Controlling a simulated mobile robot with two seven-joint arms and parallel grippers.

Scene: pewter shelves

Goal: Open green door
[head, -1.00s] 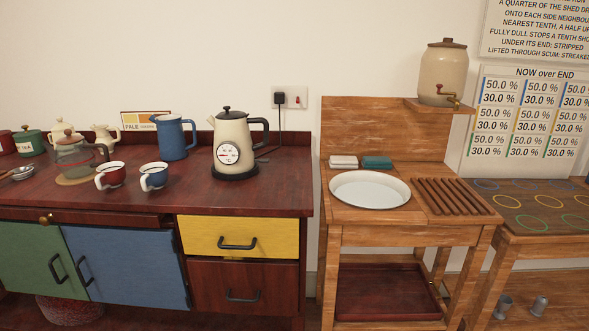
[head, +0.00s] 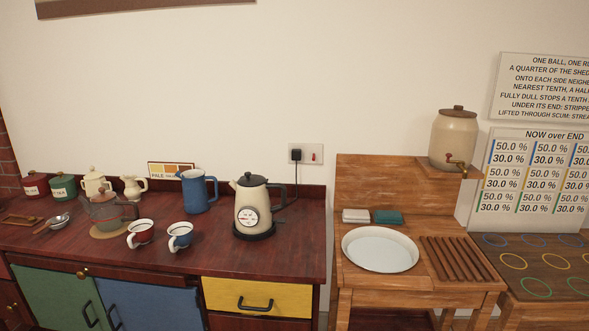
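The green door (head: 50,298) is at the lower left of the head view, on the front of the dark red cabinet. It looks shut. Its dark handle (head: 90,314) is near its right edge, partly cut off by the frame's bottom. A blue door (head: 155,304) sits directly right of it with its own dark handle. A brass knob (head: 82,273) is above the green door. Neither of my grippers shows in the view.
The counter (head: 100,250) holds a kettle (head: 252,205), blue jug (head: 197,192), two mugs, a glass teapot and canisters. A yellow drawer (head: 255,297) is right of the doors. A wooden washstand (head: 350,280) with a white basin (head: 380,250) stands further right.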

